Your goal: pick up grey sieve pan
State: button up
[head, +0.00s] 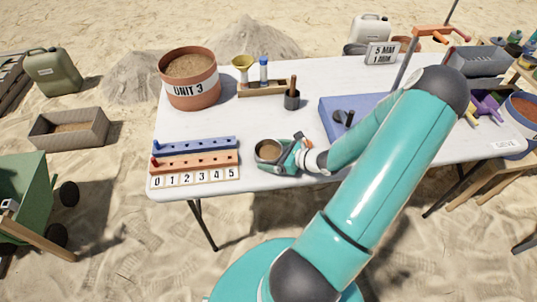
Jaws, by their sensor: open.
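A small round grey sieve pan (268,151) with a brown inside sits on the white table near its front edge, to the right of the numbered strip. My gripper (287,154) is low over the table at the pan's right side. It is open, with its jaws at the pan's rim. Whether the jaws touch the rim is too small to tell. The pan's right edge is partly hidden by my gripper.
Blue (195,146) and orange (195,162) peg rails lie left of the pan. Behind stand a "UNIT 3" tub (189,80), a wooden rack (263,89) and a dark cup (292,100). A blue mat (335,108) lies right. Bare table separates the pan from the rack.

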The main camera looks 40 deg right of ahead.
jog(key=shift+x, duration=0.75)
jog(key=c, duration=0.8)
jog(key=shift+r, duration=0.25)
jog(key=shift+r, duration=1.25)
jog(key=s+a+r, duration=0.1)
jog(key=s+r, duration=0.2)
jog(key=s, duration=0.1)
jog(key=s+a+r, duration=0.1)
jog(key=s+r, duration=0.2)
jog(key=s, duration=0.2)
jog(key=s+r, duration=0.4)
jog(key=shift+s+a, duration=0.4)
